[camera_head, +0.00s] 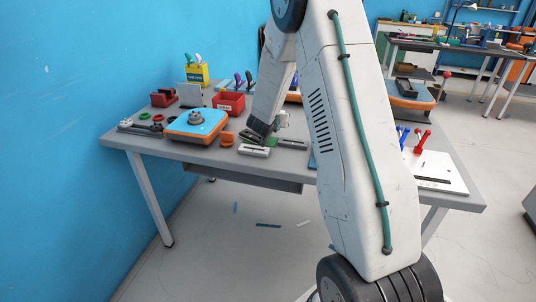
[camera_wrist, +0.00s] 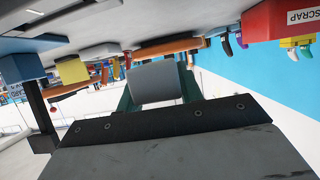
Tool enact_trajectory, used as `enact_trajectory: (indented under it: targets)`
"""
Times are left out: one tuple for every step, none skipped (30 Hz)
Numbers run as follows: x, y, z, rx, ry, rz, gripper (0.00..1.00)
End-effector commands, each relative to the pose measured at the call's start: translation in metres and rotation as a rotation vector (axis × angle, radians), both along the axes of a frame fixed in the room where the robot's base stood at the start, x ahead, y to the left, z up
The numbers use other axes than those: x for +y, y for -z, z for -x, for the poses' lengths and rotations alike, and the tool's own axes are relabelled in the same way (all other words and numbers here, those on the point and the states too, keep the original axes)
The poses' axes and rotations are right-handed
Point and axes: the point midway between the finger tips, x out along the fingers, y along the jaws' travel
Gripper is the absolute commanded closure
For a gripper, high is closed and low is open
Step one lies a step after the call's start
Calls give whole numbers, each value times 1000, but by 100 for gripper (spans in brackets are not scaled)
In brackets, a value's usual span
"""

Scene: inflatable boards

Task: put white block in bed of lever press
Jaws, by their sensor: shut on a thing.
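My gripper (camera_wrist: 157,88) is shut on a pale grey-white block (camera_wrist: 155,82), which sits between its two greenish fingers in the wrist view. In the head view my gripper (camera_head: 263,136) is low over the middle of the grey table (camera_head: 225,165); the block cannot be made out there. An orange device with a grey top (camera_head: 405,95) and a red-knobbed lever (camera_head: 446,74) stands at the table's right rear, partly behind my arm. It looks like the lever press, but its bed cannot be clearly seen. My gripper is well to the left of it.
A blue-topped orange unit (camera_head: 195,126), a red bin (camera_head: 229,103) and a yellow holder (camera_head: 197,73) stand left of my gripper. Flat grey pieces (camera_head: 254,150) lie near it. A white panel with red and blue levers (camera_head: 435,170) is at right. My arm hides the table's middle right.

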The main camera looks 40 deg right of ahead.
Motion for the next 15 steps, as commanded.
enact_trajectory:
  targets:
    - [11, 1, 6, 2, -4, 0, 87]
    - [18, 1, 10, 3, -6, 0, 87]
    - [27, 2, 16, 2, -5, 1, 87]
    - [34, 3, 20, 3, -5, 0, 87]
    - [42, 4, 25, 2, -6, -1, 87]
    - [50, 5, 30, 2, -6, 0, 87]
    - [58, 6, 35, 3, -7, 0, 87]
    - [64, 6, 39, 2, -6, 0, 87]
    - [73, 8, 45, 3, -6, 0, 87]
    - [79, 8, 49, 2, -6, -1, 87]
    - [85, 9, 53, 2, -6, 0, 87]
    - [92, 9, 57, 1, -6, 1, 87]
    - [97, 10, 60, 3, -5, 0, 87]
    - [101, 11, 63, 2, -5, 0, 87]
    - [105, 11, 66, 1, -5, 1, 87]
